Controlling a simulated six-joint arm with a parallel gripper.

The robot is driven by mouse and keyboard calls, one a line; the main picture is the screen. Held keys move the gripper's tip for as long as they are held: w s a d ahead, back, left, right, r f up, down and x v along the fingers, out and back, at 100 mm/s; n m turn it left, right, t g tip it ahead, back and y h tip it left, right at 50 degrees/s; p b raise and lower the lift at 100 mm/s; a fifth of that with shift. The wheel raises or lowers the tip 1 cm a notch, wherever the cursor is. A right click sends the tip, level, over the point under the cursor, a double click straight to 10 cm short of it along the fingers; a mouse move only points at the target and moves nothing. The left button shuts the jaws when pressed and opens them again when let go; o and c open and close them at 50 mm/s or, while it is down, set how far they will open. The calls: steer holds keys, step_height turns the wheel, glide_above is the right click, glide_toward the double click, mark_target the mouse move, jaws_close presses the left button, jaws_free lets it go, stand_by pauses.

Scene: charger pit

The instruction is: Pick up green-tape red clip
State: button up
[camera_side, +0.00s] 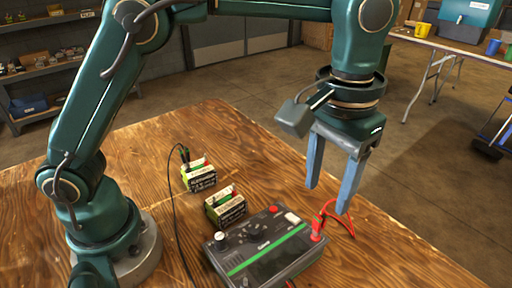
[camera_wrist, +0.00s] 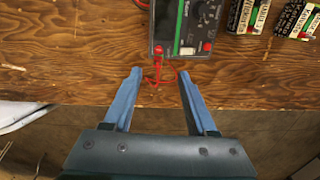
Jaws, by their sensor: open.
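A red lead (camera_side: 338,214) comes from the red fitting at the right end of the charger (camera_side: 265,252) and loops on the wooden table. In the wrist view the red lead (camera_wrist: 160,74) lies between my fingertips in the picture. I cannot make out a separate red clip or any green tape on it. My gripper (camera_side: 328,197) points down, open and empty, above the table beside the charger's right end. The two blue fingers are apart. In the wrist view my gripper (camera_wrist: 159,74) shows one finger on each side of the lead.
Two box-shaped batteries (camera_side: 199,174) (camera_side: 226,206) stand behind the charger on the wooden table (camera_side: 140,170). A thin black cable (camera_side: 172,205) runs along the table past them. The table edge is close to the lead; the floor lies beyond it.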

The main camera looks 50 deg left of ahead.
mark_target(322, 214)
steer(key=shift+s+d+f, duration=0.2)
steer(key=shift+s+f, duration=0.05)
steer(key=shift+f, duration=2.6)
jaws_close()
